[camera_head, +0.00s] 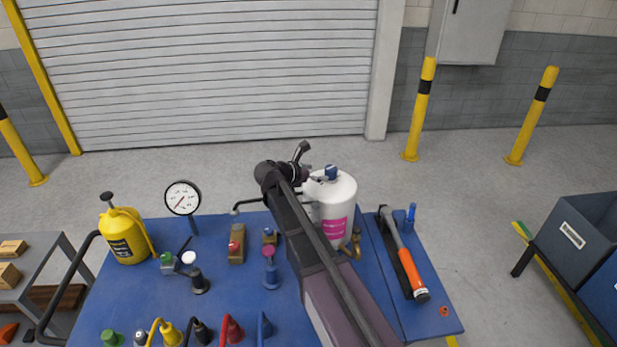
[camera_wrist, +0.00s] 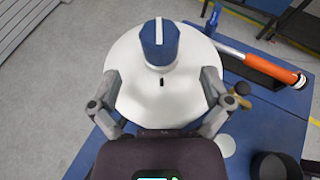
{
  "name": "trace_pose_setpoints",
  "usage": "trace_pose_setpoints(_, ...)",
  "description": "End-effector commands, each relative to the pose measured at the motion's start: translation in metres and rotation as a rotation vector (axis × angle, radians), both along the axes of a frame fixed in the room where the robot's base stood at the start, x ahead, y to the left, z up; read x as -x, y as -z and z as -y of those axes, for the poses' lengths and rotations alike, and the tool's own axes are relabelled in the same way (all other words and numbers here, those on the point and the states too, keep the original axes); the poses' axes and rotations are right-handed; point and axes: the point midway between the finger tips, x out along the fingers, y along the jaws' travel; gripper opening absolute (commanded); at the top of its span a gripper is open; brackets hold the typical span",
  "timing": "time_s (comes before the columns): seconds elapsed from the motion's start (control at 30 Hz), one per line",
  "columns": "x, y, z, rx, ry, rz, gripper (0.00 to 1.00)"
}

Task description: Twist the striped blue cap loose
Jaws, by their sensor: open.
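The blue cap (camera_wrist: 159,42) with a white stripe sits on top of a white tank (camera_wrist: 125,65), seen from above in the wrist view. In the head view the cap (camera_head: 331,172) tops the white tank (camera_head: 340,190), which has a magenta label and stands on the blue table. My gripper (camera_wrist: 160,80) is open, its two fingers spread wide over the tank's top. The cap lies beyond the fingertips in the wrist view, with nothing between the fingers gripped.
A hammer (camera_head: 405,255) with an orange handle lies on the blue table (camera_head: 220,275) right of the tank. Left are a pressure gauge (camera_head: 183,197), a yellow can (camera_head: 124,238) and several small valves and knobs. A brass fitting (camera_head: 354,243) is close beside the tank's base.

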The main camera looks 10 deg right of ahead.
Motion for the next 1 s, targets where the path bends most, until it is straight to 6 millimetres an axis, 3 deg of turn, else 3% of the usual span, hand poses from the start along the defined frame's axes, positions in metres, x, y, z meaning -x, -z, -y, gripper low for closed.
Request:
trace_pose_setpoints(0.4, -0.024, 0.021, 0.042, 0.0, 0.001, 0.0, 0.99)
trace_pose_setpoints(0.93, -0.029, 0.023, 0.051, 0.0, 0.001, 0.0, 0.99)
trace_pose_setpoints(1.0, -0.029, 0.023, 0.051, 0.0, 0.001, 0.0, 0.78)
